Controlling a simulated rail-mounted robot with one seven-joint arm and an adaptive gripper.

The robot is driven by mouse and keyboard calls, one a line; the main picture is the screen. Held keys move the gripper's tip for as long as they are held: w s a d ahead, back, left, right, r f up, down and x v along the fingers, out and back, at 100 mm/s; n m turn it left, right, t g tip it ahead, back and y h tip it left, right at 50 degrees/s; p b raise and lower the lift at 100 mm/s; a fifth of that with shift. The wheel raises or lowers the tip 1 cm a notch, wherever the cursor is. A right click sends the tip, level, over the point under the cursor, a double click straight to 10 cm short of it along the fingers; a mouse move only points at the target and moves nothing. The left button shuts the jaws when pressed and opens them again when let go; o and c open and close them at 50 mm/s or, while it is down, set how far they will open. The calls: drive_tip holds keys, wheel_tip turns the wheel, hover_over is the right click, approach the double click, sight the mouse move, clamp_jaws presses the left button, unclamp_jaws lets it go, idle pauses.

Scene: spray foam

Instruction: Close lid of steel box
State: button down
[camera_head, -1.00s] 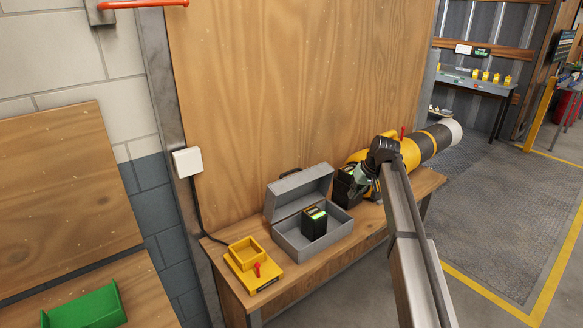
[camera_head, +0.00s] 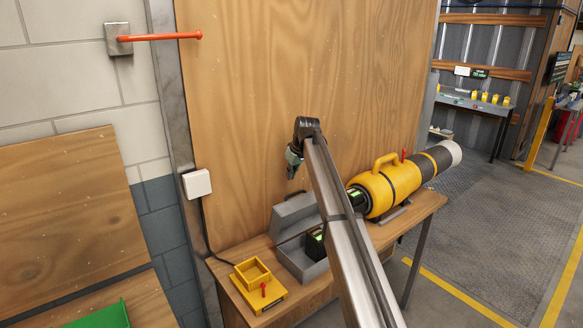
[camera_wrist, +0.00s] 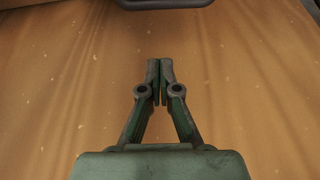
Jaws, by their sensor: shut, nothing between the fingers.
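The grey steel box (camera_head: 303,266) stands on the wooden bench with its lid (camera_head: 290,214) raised, leaning back toward the plywood wall. A black block with a green-yellow top (camera_head: 315,243) sits inside, partly covered by my arm. My gripper (camera_head: 290,176) hangs above the raised lid, apart from it, near the plywood. In the wrist view my gripper (camera_wrist: 160,66) has its fingertips together with nothing between them. A dark rounded bar (camera_wrist: 175,4) shows at the top edge there; it may be the lid handle, but I cannot be sure.
A yellow charger-like tray with a red lever (camera_head: 258,284) stands left of the box. A yellow and black cylindrical tool (camera_head: 385,187) lies right of it. The plywood wall (camera_head: 250,100) rises close behind. Open floor lies to the right.

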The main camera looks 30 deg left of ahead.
drive_tip(key=f+p, duration=0.1)
drive_tip(key=d+f+p, duration=0.1)
drive_tip(key=f, duration=0.1)
drive_tip(key=s+f+p, duration=0.1)
drive_tip(key=f, duration=0.1)
drive_tip(key=shift+d, duration=0.4)
drive_tip(key=shift+s, duration=0.1)
